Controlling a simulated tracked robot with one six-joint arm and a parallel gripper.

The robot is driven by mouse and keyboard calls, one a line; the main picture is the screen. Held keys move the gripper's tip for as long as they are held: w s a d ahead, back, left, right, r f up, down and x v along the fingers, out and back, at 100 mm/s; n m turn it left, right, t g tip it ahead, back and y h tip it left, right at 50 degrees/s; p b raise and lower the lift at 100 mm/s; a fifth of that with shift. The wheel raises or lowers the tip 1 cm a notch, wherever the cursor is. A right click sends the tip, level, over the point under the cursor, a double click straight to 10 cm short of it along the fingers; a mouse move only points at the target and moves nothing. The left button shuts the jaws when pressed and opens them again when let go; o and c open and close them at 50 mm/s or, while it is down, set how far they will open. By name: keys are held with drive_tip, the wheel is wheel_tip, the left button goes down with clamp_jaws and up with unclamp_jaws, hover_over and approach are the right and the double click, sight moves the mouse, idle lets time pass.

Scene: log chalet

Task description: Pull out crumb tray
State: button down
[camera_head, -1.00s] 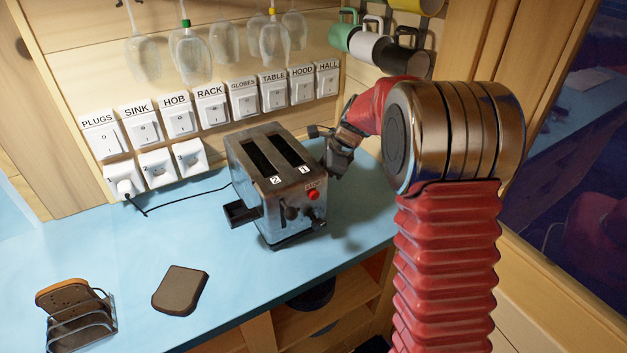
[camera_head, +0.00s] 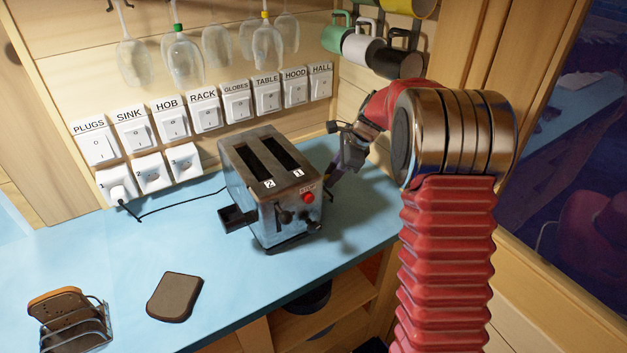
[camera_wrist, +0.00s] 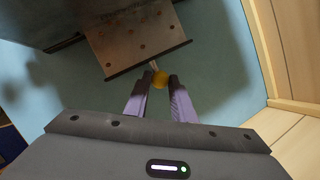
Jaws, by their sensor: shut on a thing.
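The metal toaster (camera_head: 284,205) stands on the blue counter, with slots marked 1 and 2 and a red button. In the wrist view, the crumb tray (camera_wrist: 125,36), a brownish plate with small holes, sticks out from the toaster's dark body (camera_wrist: 60,18). In the head view, my gripper (camera_head: 334,183) is low at the toaster's right side; the tray cannot be made out there.
A dark box-like part (camera_head: 237,218) juts from the toaster's left side. A cord runs to a wall socket (camera_head: 117,187). A bread slice (camera_head: 175,297) and a toast rack (camera_head: 68,320) are at front left. Mugs (camera_head: 362,45) hang above my arm. A wooden wall (camera_wrist: 288,50) is close on the right.

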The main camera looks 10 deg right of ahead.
drive_tip(key=d, duration=0.2)
drive_tip(key=shift+w+d+f, duration=0.1)
drive_tip(key=shift+w+d, duration=0.25)
drive_tip(key=c, duration=1.8)
unclamp_jaws()
drive_tip(key=shift+s+d+r, duration=0.2)
drive_tip(key=shift+s+r, duration=0.05)
drive_tip(key=shift+r, duration=0.4)
drive_tip(key=s+d, duration=0.2)
drive_tip(key=d, duration=0.1)
drive_tip(key=s+d, duration=0.5)
drive_tip(key=d, duration=0.1)
drive_tip(key=shift+s, duration=0.3)
